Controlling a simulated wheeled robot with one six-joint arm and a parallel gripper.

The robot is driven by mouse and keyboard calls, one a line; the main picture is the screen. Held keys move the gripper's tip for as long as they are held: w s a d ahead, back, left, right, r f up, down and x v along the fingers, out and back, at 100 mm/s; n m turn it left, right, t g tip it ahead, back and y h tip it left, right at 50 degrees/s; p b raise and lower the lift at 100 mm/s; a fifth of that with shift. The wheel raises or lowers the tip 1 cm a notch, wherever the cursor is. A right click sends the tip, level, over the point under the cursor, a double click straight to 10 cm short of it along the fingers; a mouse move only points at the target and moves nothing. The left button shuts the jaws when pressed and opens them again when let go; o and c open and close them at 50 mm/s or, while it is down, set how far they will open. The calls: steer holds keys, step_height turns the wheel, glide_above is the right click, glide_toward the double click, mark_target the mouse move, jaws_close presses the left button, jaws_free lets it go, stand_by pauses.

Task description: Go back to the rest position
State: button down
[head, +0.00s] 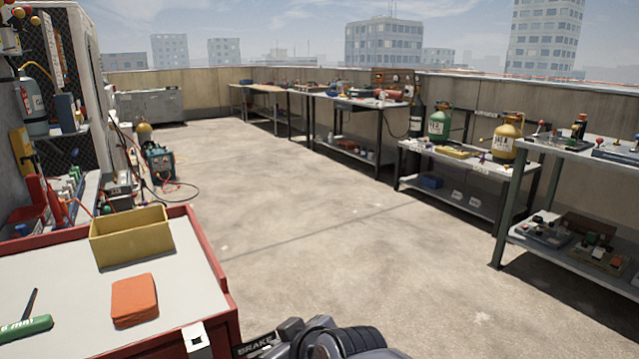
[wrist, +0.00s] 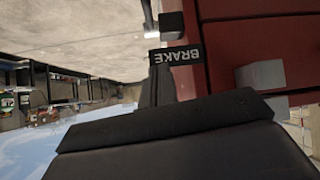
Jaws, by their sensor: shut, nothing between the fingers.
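In the wrist view, a broad dark shape with a straight crossbar fills the bottom; I take it as my gripper (wrist: 165,122), shut and empty. In the head view my dark arm parts show at the bottom edge, right of the red cart (head: 222,305), and the gripper's fingers cannot be made out there. A black BRAKE label (head: 255,345) shows beside them; it also appears upside down in the wrist view (wrist: 176,54). The cart's red side (wrist: 240,35) lies close behind the gripper in the wrist view.
On the cart top are a yellow bin (head: 130,240), an orange block (head: 134,300) and a green-handled tool (head: 27,328). Workbenches (head: 335,103) line the right wall, with gas cylinders (head: 440,122) standing there. A teal machine (head: 160,163) with hoses stands left. The concrete floor (head: 270,200) is open between.

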steer(key=w+r+g+p, duration=0.1)
steer(key=p, duration=0.2)
steer(key=shift+a+r+h, duration=0.1)
steer(key=shift+a+h, duration=0.2)
steer(key=shift+a, duration=0.05)
steer(key=shift+w, duration=0.1)
steer(key=shift+f, duration=0.25)
